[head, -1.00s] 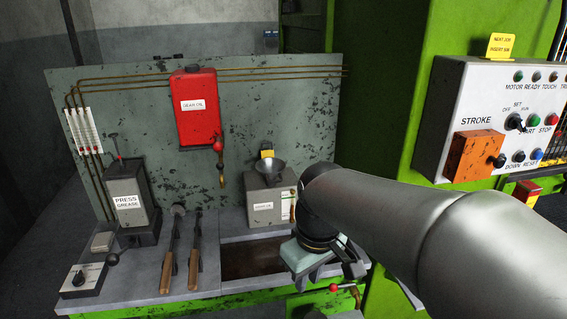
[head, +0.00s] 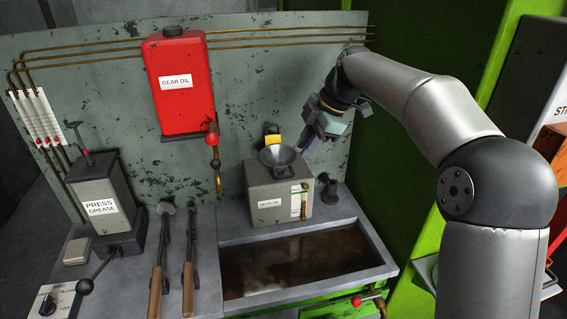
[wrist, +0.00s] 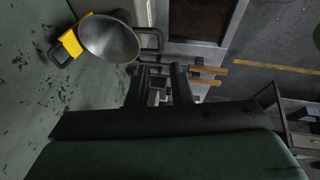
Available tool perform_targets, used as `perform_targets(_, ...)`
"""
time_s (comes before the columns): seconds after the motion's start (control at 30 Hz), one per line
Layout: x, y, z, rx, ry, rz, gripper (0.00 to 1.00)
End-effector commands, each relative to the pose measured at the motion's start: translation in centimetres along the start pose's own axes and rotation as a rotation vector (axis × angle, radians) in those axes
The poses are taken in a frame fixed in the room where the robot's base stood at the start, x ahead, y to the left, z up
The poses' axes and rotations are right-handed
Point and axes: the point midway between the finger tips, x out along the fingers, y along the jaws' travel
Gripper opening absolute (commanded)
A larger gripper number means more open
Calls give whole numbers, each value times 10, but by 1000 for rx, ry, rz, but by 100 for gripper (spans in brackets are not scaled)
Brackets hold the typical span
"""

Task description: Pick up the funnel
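The funnel (head: 277,157) is a grey metal cone, sitting upright on top of a grey box (head: 268,203) on the bench.
A red gear oil tank (head: 181,83) with a hanging tap is on the panel, left of the funnel. An open tray (head: 300,265) of dark liquid lies in front of the box. A small dark fitting (head: 329,190) stands right of the box. Two wooden-handled tools (head: 188,275) lie left.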

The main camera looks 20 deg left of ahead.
Motion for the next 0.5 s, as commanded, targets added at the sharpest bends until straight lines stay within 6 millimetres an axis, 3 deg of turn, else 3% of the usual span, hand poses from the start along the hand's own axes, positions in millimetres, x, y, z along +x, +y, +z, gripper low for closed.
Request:
perform_targets(0.2,45,0,-1,2,0,-4,19)
perform_targets(0.5,71,0,-1,2,0,-1,19)
